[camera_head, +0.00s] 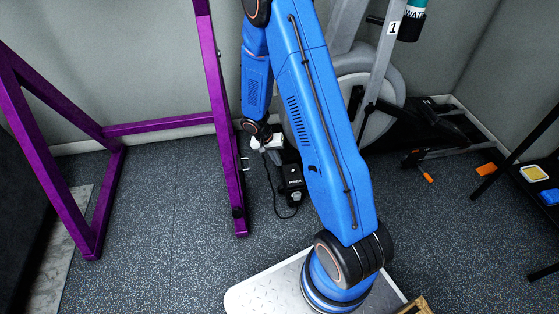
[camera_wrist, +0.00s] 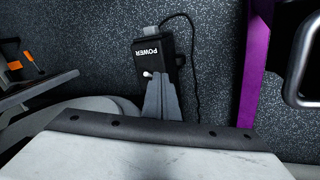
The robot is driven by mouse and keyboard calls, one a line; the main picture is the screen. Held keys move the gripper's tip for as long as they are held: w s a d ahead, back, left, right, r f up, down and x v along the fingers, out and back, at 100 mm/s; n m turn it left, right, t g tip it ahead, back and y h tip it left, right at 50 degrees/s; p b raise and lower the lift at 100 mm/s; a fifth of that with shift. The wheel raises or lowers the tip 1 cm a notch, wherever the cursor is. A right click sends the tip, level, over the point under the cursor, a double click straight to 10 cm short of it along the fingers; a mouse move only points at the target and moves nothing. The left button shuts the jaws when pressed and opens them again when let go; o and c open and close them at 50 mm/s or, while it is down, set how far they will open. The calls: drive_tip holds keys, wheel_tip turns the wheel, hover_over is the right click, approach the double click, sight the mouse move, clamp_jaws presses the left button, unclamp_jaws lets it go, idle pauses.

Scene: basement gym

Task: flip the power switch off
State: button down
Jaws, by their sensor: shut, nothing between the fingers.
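The power switch is a black box labelled POWER (camera_wrist: 152,40), lying on the speckled floor with a cable running from it. In the head view the box (camera_head: 292,186) is just left of my blue arm. A small white toggle (camera_wrist: 147,74) shows on the box in the wrist view; I cannot tell its on or off position. My gripper (camera_wrist: 159,76) is shut and empty, its grey fingertips just right of the toggle in the picture and overlapping the near part of the box. I cannot tell whether they touch the toggle. In the head view the fingertips are not clear.
A purple steel frame (camera_head: 222,120) stands left of the box. An exercise machine with a grey wheel (camera_head: 387,90) is behind my arm. A black cable (camera_wrist: 196,75) loops on the floor beside the box. Floor in front of the frame is clear.

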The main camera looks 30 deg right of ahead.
drive_tip(key=shift+s+a+r, duration=0.7)
drive_tip(key=shift+s+r, duration=0.1)
drive_tip(key=shift+r, duration=0.2)
